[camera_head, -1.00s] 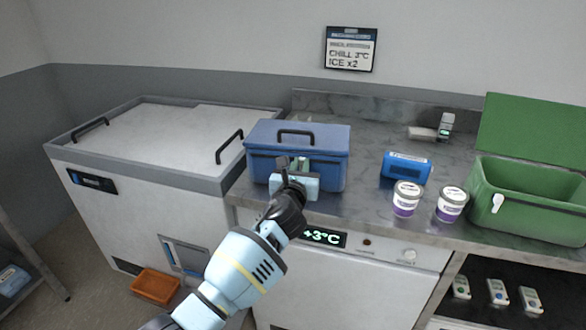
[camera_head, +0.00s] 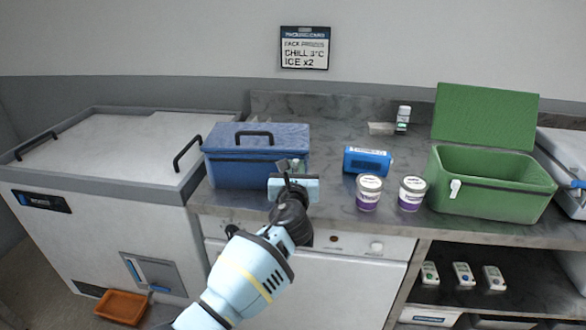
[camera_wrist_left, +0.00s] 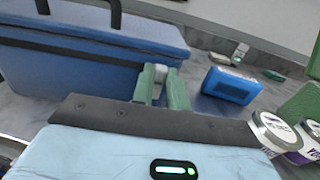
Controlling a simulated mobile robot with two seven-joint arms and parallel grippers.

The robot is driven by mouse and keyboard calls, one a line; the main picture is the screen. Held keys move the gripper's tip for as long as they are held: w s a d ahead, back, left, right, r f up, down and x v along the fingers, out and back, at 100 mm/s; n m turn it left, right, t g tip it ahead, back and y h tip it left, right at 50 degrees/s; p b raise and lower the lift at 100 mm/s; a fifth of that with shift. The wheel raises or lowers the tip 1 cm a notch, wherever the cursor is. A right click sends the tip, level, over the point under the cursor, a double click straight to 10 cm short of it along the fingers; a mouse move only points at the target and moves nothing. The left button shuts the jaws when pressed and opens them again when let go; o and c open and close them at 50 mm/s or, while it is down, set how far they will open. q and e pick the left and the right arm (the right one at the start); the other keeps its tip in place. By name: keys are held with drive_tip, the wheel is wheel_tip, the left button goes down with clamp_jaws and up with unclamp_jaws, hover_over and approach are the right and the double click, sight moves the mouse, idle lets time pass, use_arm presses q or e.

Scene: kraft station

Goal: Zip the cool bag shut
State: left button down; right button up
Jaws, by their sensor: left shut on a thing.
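The blue cool bag (camera_head: 228,168) stands on the counter with its lid down and a black handle on top. A dark seam runs along its front under the lid; it also shows in the wrist view (camera_wrist_left: 70,75). My left gripper (camera_head: 290,166) is at the bag's front, near its right corner. In the wrist view its green fingers (camera_wrist_left: 162,84) are shut on a small pale piece that looks like the zip pull (camera_wrist_left: 161,72), mostly hidden between them. My right gripper is not in view.
A blue ice pack (camera_head: 367,160) and two white-and-purple tubs (camera_head: 369,193) (camera_head: 412,193) stand right of the bag. An open green box (camera_head: 490,200) is further right. A chest freezer (camera_head: 110,160) adjoins on the left. A small bottle (camera_head: 403,119) stands at the back.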

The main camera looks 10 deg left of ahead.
use_arm(q)
drive_tip(key=c, duration=1.4)
unclamp_jaws()
drive_tip(key=shift+d, duration=0.2)
drive_tip(key=shift+o, duration=0.2)
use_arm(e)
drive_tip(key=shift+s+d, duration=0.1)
use_arm(q)
drive_tip(key=shift+a, duration=0.1)
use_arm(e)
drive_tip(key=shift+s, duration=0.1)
use_arm(q)
drive_tip(key=shift+s, duration=0.1)
